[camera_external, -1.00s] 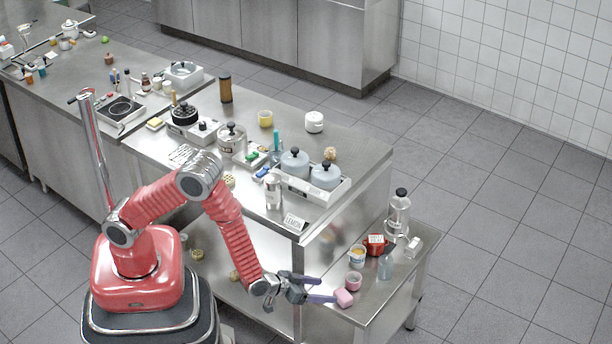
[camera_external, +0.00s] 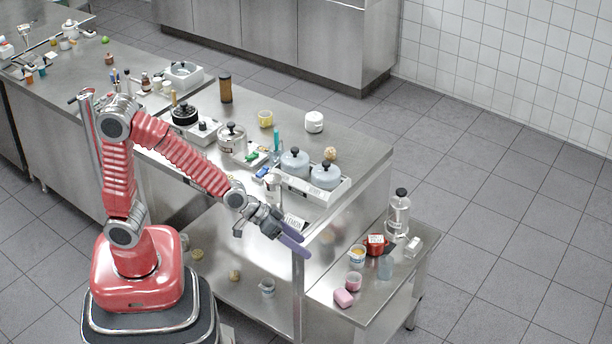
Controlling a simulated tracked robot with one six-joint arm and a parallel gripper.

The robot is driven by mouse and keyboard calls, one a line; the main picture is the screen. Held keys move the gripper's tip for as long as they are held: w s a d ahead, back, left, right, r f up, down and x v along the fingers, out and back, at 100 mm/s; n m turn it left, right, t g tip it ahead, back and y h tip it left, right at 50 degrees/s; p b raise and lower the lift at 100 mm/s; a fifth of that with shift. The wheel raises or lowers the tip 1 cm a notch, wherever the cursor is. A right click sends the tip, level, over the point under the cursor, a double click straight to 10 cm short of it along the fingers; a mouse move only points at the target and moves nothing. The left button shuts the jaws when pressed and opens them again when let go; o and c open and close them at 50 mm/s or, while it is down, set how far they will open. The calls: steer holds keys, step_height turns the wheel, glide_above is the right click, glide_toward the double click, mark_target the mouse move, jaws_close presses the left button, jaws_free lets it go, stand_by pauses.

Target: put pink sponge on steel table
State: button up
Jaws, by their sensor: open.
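The pink sponge (camera_external: 344,298) lies on the low steel side table (camera_external: 376,304), near its front left edge. A pink cup (camera_external: 354,281) stands just behind it. My gripper (camera_external: 299,241) is open and empty, up and to the left of the sponge and clear of it. In the picture its purple fingers overlap the near corner of the larger, higher steel table (camera_external: 350,150). How far the fingers are from that corner cannot be told.
The side table also holds a yellow-topped cup (camera_external: 357,255), a red pot (camera_external: 376,244), a blue-grey bottle (camera_external: 385,267) and a glass dispenser (camera_external: 398,214). Pots on a white hob (camera_external: 312,188) and a small sign (camera_external: 295,222) stand near the larger table's near corner.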

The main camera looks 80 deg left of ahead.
steer(key=s+a+r+g, duration=0.1)
steer(key=s+a+r, duration=0.2)
steer(key=s, duration=0.5)
steer(key=s+a+r+m+g+y, duration=0.1)
steer(key=s+a+r, duration=0.2)
steer(key=s, duration=0.6)
steer(key=s+a+r+g+y, duration=0.1)
steer(key=s+a+r, duration=0.2)
steer(key=s+a, duration=0.4)
steer(key=shift+s+r+m+g, duration=0.2)
steer(key=shift+s+m+g, duration=0.15)
steer(key=shift+s, duration=0.4)
steer(key=shift+o, duration=0.7)
